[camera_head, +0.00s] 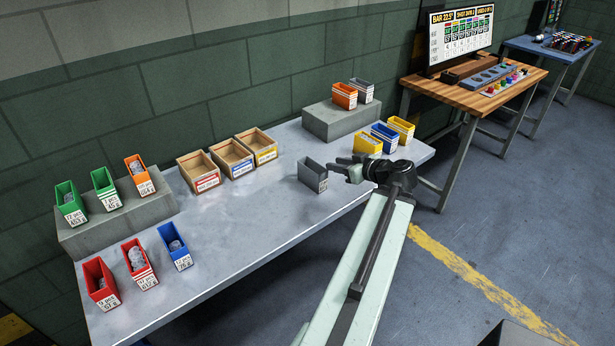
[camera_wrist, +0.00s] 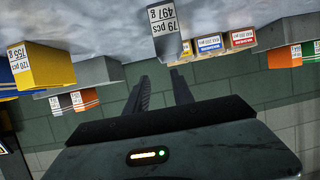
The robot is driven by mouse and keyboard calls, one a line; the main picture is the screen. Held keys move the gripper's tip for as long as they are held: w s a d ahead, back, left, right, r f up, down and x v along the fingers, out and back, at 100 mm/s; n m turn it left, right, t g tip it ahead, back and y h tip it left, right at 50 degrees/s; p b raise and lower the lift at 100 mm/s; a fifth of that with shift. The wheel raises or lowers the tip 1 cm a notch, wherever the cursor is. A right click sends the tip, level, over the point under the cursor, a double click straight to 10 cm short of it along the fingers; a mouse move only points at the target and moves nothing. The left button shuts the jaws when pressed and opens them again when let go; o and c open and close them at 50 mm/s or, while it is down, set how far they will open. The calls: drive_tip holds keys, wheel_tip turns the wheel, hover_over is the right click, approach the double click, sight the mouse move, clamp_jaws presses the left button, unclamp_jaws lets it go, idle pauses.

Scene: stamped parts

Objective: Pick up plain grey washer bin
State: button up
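The plain grey bin (camera_head: 312,177) stands upright on the metal table, near the front edge at the middle right. In the wrist view the grey bin (camera_wrist: 166,45) shows at the top centre, with a white label reading 79 pcs, 497 g. My gripper (camera_head: 343,166) is just right of the bin in the head view. In the wrist view the two fingers of my gripper (camera_wrist: 160,76) are apart with nothing between them, pointing towards the bin. The inside of the bin is hard to make out.
A second grey bin (camera_head: 363,91) with stripes stands beside an orange bin (camera_head: 344,97) on a concrete block (camera_head: 340,120) behind. Yellow and blue bins (camera_head: 384,137) stand right of my gripper. Wooden bins (camera_head: 232,158) are further left. Table between is clear.

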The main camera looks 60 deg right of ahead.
sight(317, 163)
drive_tip(key=b+x, duration=0.1)
drive_tip(key=x, duration=0.4)
drive_tip(key=shift+w+f, duration=0.15)
drive_tip(key=shift+w, duration=0.05)
drive_tip(key=b+x, duration=0.1)
drive_tip(key=x, duration=0.1)
drive_tip(key=f+b+x, duration=0.1)
drive_tip(key=b+x, duration=0.1)
drive_tip(key=shift+w+f, duration=0.1)
drive_tip(key=shift+w, duration=0.25)
clamp_jaws()
idle(0.8)
